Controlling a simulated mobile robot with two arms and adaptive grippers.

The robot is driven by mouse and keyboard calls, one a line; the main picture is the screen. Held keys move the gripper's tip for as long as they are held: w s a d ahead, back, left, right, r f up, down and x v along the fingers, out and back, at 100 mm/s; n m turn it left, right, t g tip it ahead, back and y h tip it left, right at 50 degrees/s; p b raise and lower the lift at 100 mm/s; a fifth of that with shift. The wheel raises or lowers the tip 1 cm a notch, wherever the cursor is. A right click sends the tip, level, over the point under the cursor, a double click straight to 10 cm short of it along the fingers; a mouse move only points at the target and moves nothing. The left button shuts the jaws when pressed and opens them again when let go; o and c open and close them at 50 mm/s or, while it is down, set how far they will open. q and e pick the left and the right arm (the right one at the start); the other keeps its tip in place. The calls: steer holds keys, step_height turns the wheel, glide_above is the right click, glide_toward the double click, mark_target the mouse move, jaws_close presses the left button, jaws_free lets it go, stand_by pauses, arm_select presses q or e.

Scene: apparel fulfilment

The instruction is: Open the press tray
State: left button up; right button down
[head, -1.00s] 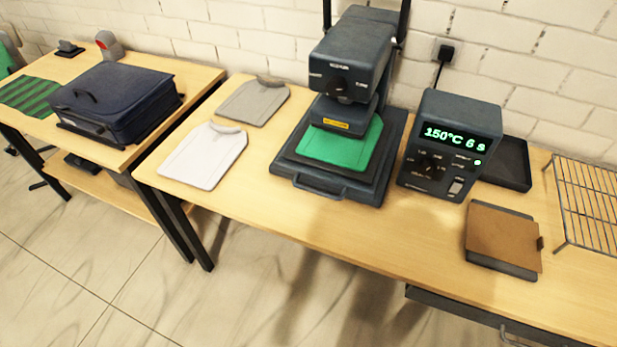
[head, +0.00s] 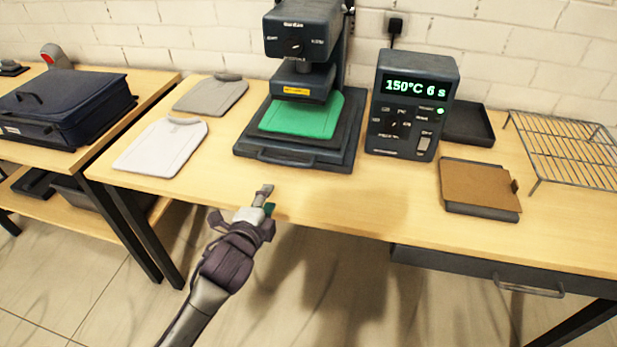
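The heat press (head: 303,40) stands at the back of the table against the wall. Its dark press tray (head: 345,150) lies flat under the raised-looking head, with a bar handle (head: 286,160) along its front edge. A green garment piece (head: 325,118) lies on the tray, partly hidden under the head. My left gripper (head: 252,204) is in front of the table's front edge, below and a little left of the handle, and apart from it. Its fingers are small and seen from behind, so their opening is unclear. It shows nothing held. My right gripper is out of view.
A control box (head: 413,105) reading 150°C 6 s stands right of the press. Grey (head: 210,95) and white (head: 160,148) garment pieces lie left. A brown-topped pad (head: 480,185), black tray (head: 468,125) and wire rack (head: 570,148) lie right. The table front before the press is clear.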

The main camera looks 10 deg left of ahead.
mark_target(287, 163)
arm_select(q)
steer(key=shift+m+t, duration=0.3)
steer(key=shift+m, duration=0.3)
steer(key=x, duration=0.4)
steer(key=r+x, duration=0.1)
steer(key=x, duration=0.4)
steer(key=r+x, duration=0.1)
steer(key=x, duration=0.4)
steer(key=shift+w+d+f, duration=0.1)
steer(key=shift+w+d, duration=0.3)
steer(key=shift+w, duration=0.05)
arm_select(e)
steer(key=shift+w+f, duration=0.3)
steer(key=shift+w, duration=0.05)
arm_select(q)
jaws_close()
